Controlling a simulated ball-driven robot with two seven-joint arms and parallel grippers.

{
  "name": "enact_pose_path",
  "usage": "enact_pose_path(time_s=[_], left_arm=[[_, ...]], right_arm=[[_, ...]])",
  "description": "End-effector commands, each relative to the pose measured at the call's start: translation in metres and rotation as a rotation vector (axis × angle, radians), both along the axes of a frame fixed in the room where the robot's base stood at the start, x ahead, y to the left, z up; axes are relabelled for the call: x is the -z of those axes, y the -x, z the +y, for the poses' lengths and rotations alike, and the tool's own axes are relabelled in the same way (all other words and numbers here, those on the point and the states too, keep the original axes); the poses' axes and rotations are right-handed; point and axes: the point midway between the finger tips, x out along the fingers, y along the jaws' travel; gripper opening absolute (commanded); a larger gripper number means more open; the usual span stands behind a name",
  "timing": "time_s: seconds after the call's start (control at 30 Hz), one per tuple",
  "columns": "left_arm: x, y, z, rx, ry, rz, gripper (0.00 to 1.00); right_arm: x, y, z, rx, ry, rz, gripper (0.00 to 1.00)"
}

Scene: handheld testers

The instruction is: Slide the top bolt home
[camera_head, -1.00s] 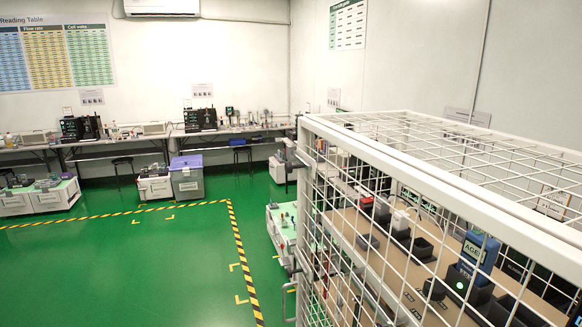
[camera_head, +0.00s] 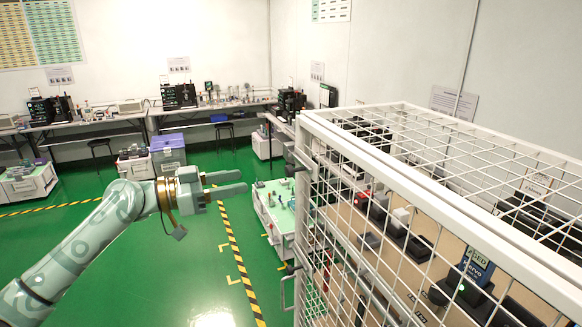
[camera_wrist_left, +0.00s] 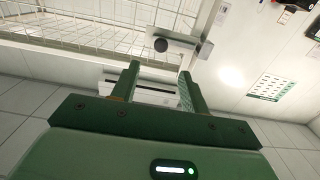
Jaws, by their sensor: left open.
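The top bolt (camera_head: 297,168) is a small fitting with a dark knob at the upper near edge of the white mesh cage (camera_head: 410,190). In the left wrist view its dark round knob (camera_wrist_left: 160,45) shows beyond the fingertips, beside a pale plate. My left gripper (camera_head: 243,183) comes in from the left, open and empty, its fingers pointing right toward the bolt with a clear gap in the picture. In the left wrist view my gripper (camera_wrist_left: 160,70) has its fingers apart, not touching the knob. My right gripper is not in view.
A lower bolt (camera_head: 290,269) and a door handle (camera_head: 284,292) sit further down the cage edge. Inside the cage, a shelf holds a blue handheld tester (camera_head: 476,262) and dark holders. A low cart (camera_head: 275,205) stands behind. Green floor is open on the left.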

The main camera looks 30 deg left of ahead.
Motion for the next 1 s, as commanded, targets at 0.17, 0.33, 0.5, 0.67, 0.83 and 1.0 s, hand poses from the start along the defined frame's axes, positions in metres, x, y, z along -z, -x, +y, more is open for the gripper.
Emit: enact_pose_path(time_s=[0.17, 0.33, 0.5, 0.67, 0.83, 1.0], left_arm=[[-0.009, -0.036, -0.031, 0.000, 0.004, -0.002, 0.45], [-0.007, -0.067, -0.059, -0.002, 0.006, 0.000, 0.45], [-0.004, -0.088, -0.077, -0.003, 0.005, 0.002, 0.45], [-0.002, -0.096, -0.085, -0.003, 0.001, 0.001, 0.45], [0.000, -0.098, -0.086, -0.003, 0.002, 0.003, 0.45], [0.000, -0.097, -0.086, -0.003, 0.002, 0.003, 0.31]], right_arm=[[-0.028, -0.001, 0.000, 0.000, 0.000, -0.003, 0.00], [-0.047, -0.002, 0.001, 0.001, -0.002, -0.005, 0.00], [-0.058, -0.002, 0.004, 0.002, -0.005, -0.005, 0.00], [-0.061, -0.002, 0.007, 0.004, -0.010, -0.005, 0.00], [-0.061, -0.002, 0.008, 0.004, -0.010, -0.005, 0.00], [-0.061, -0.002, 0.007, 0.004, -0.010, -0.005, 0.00]])
